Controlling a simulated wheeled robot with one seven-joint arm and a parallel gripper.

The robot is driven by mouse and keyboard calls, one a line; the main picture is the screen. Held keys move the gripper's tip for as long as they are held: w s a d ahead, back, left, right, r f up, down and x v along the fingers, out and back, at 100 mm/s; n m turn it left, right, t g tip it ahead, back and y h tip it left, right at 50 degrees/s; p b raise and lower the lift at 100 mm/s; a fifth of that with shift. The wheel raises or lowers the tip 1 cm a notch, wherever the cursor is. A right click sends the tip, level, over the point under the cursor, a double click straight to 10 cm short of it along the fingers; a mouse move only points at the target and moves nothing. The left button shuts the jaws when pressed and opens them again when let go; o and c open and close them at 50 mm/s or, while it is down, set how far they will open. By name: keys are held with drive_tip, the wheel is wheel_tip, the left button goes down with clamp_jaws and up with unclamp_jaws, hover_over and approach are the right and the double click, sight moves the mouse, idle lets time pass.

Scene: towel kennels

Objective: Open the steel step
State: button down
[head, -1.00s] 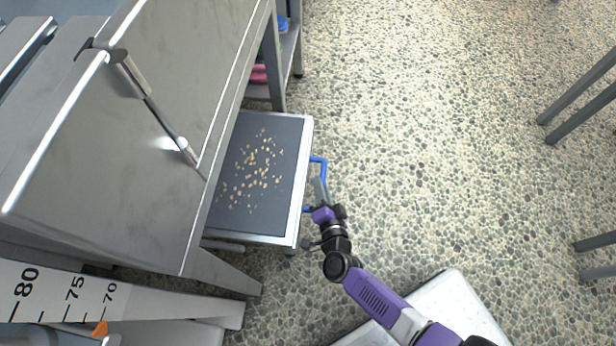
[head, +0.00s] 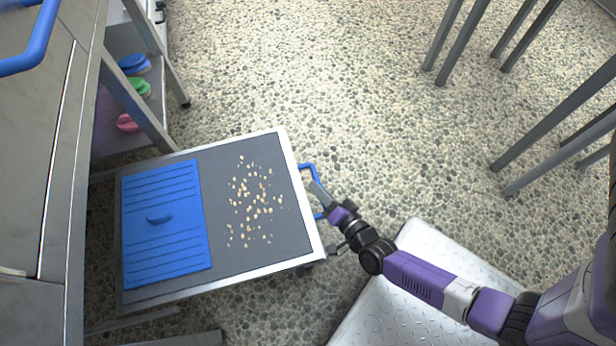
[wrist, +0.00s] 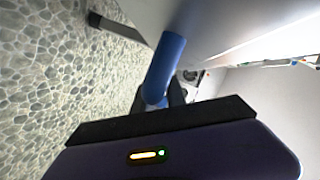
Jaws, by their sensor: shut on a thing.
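The steel step (head: 294,160) is a low pull-out platform with a steel rim and a dark grey top mat (head: 225,165). It stands well out from under the steel table at the left in the head view. Its blue handle (head: 306,168) is on its right end. My gripper (head: 319,194) is shut on this handle. In the wrist view the blue handle bar (wrist: 163,68) runs down between the fingers, which are mostly hidden behind the gripper body.
A blue ribbed panel (head: 165,250) and scattered tan crumbs (head: 255,205) lie on the step. A shelf with coloured items (head: 133,63) stands behind. A diamond-plate surface (head: 405,310) is at lower right. Table legs (head: 545,140) stand at right; the speckled floor between is open.

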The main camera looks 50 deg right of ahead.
drive_tip(key=shift+s+d, duration=0.55)
drive_tip(key=shift+d, duration=0.2)
drive_tip(key=c, duration=1.4)
unclamp_jaws()
drive_tip(key=shift+o, duration=0.2)
drive_tip(key=p+v, duration=0.2)
drive_tip(key=v, duration=0.5)
drive_tip(key=shift+s, duration=0.35)
drive_tip(key=shift+a, duration=0.1)
